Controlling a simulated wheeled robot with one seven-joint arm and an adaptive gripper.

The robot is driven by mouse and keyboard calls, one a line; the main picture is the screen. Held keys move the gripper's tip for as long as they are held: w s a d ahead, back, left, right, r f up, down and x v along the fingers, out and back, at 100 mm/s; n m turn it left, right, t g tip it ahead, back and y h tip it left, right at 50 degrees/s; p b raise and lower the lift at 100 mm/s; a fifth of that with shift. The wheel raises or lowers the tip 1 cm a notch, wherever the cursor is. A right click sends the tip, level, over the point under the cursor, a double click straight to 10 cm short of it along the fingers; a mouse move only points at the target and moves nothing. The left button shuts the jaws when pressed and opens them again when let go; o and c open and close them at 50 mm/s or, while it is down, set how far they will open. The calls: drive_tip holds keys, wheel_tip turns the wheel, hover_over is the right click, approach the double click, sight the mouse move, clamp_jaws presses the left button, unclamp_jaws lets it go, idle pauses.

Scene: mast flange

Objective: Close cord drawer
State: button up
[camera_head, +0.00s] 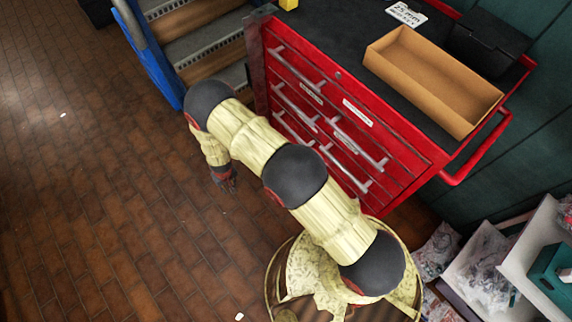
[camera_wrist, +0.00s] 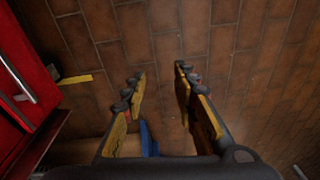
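A red tool cabinet (camera_head: 345,118) stands at the upper middle of the head view, with several drawer fronts and silver bar handles. White labels are on some drawers but too small to read, so I cannot tell which is the cord drawer. No drawer clearly stands out; my arm hides the lower fronts. My gripper (camera_head: 226,182) hangs over the brick floor, left of the cabinet and apart from it. In the wrist view its two fingers (camera_wrist: 160,92) are spread with nothing between them. A red front with a silver handle (camera_wrist: 18,78) shows at the left there.
A cardboard tray (camera_head: 432,80) and a black box (camera_head: 488,42) sit on the cabinet top. A red side handle (camera_head: 478,150) sticks out right. Blue-railed steps (camera_head: 200,45) stand left of the cabinet. Bins with plastic bags (camera_head: 490,265) are lower right. Floor at left is clear.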

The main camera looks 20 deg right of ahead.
drive_tip(key=d+f+t+h, duration=0.1)
drive_tip(key=d+f+t, duration=0.15)
drive_tip(key=f, duration=1.15)
drive_tip(key=d+f+n+t+h, duration=0.2)
drive_tip(key=d+f+t+h, duration=0.25)
drive_tip(key=d+f, duration=0.6)
drive_tip(key=w+d+r+n+t+h, duration=0.2)
drive_tip(key=d+r+n+t+h, duration=0.25)
drive_tip(key=d+r+h, duration=0.6)
drive_tip(key=shift+w+d+r+m+y+b, duration=0.15)
drive_tip(key=shift+w+d+r+y+b, duration=0.2)
drive_tip(key=shift+w+d+r, duration=0.45)
drive_tip(key=shift+w+d+r+m+y+b, duration=0.15)
drive_tip(key=shift+w+d+r+y+b, duration=0.15)
drive_tip(key=shift+w+d+r+y, duration=0.5)
drive_tip(key=shift+w+d+r+m+y+b, duration=0.15)
drive_tip(key=shift+w+d+r+b, duration=0.2)
drive_tip(key=shift+w+d, duration=0.55)
drive_tip(key=shift+s+d, duration=0.15)
drive_tip(key=shift+s, duration=0.1)
drive_tip(key=shift+c, duration=0.2)
clamp_jaws()
